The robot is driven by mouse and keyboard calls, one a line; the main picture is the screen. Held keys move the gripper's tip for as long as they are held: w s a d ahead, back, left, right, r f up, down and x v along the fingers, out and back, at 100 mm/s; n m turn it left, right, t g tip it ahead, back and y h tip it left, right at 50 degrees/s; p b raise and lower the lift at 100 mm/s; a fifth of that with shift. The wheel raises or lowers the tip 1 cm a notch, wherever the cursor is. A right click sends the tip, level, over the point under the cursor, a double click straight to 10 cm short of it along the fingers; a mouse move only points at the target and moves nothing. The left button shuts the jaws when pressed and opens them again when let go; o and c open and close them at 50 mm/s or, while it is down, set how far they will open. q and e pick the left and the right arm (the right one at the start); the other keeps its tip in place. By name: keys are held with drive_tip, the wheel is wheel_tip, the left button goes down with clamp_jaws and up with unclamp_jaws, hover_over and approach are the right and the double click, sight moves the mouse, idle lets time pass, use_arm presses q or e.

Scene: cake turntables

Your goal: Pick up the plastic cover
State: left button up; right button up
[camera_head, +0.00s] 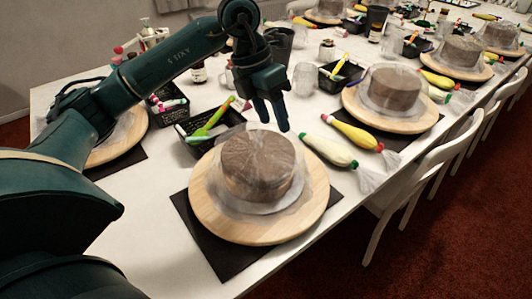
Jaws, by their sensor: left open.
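A clear plastic cover (297,178) drapes over a brown cake (258,170) on a round wooden turntable (235,228) in the front middle of the table. My left gripper (275,122) hangs open and empty just above the far side of the cake, fingers pointing down. I cannot tell whether its fingertips touch the plastic. My right gripper is not in view.
A black mat (212,258) lies under the turntable. A black tray (205,142) with a green spatula (216,115) is behind it at left. White (328,150) and yellow (351,133) piping bags lie at right. Another covered cake (392,90) stands farther back. White chairs (420,165) line the right edge.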

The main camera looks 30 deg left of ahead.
use_arm(q)
drive_tip(key=w+a+r+n+y, duration=0.1)
drive_tip(key=a+r+y, duration=0.2)
drive_tip(key=a, duration=0.4)
hover_over(257, 137)
drive_tip(key=shift+t, duration=0.3)
drive_tip(key=f, duration=0.7)
drive_tip(key=shift+s+a, duration=0.35)
drive_tip(key=shift+a, duration=0.05)
drive_tip(key=shift+w+d+f+p, duration=0.1)
drive_tip(key=shift+w+f+p, duration=0.1)
drive_tip(key=shift+f, duration=0.75)
drive_tip(key=shift+w+d+f+p, duration=0.1)
drive_tip(key=shift+d+f+p, duration=0.05)
drive_tip(key=shift+f, duration=0.75)
drive_tip(key=shift+w+d+f+p, duration=0.1)
drive_tip(key=shift+f+p, duration=0.1)
drive_tip(key=shift+f, duration=0.75)
clamp_jaws()
